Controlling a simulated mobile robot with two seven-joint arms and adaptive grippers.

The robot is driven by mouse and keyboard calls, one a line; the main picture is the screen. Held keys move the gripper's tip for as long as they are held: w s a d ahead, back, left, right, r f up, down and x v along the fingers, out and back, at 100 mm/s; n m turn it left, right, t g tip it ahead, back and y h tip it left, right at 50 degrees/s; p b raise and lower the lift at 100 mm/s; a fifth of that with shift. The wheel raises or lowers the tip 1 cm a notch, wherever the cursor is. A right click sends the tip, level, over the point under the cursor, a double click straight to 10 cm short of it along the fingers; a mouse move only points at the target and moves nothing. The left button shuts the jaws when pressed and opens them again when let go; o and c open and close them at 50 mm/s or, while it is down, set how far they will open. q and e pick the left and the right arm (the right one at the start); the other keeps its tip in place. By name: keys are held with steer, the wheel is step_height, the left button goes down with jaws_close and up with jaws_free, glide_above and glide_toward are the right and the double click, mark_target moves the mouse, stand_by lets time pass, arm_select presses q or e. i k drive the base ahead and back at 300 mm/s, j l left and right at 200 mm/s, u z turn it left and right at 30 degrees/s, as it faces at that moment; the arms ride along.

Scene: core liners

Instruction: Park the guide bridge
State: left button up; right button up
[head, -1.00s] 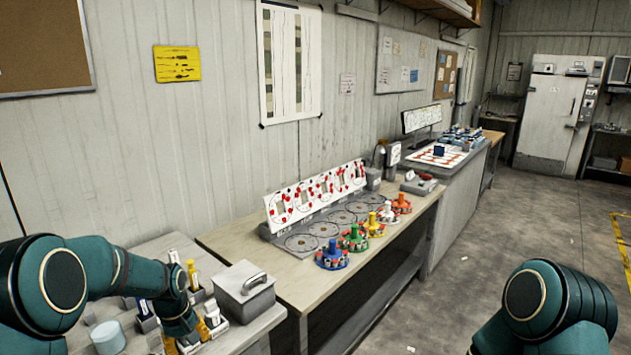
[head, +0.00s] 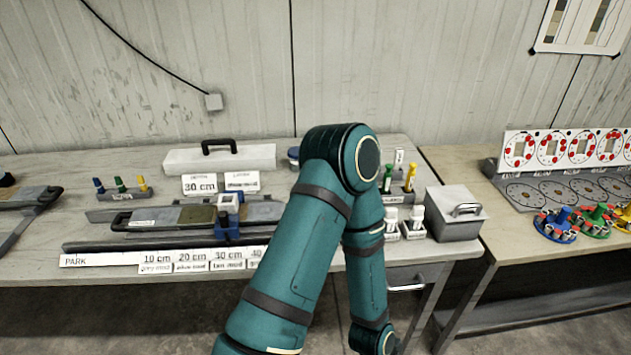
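The guide bridge, a blue clamp-like piece with a pale block on top (head: 228,222), straddles a long dark rail assembly (head: 105,247) on the bench. It stands roughly above the 30 cm label (head: 229,256), away from the PARK label (head: 76,261) at the rail's left end. A flat tray with a black handle (head: 150,219) lies along the rail, left of the bridge. One of my teal arms crosses the middle and hides the rail's right end. Neither gripper shows; the visible arm runs down toward the bottom edge.
A card reading 30 cm (head: 200,185) and a white case (head: 185,160) stand behind the rail. Coloured pegs (head: 120,185) are at back left. A grey lidded box (head: 455,212) and small bottles (head: 416,217) sit right of my arm. The wall is close behind.

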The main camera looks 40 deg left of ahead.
mark_target(226, 227)
steer(key=u, duration=2.05)
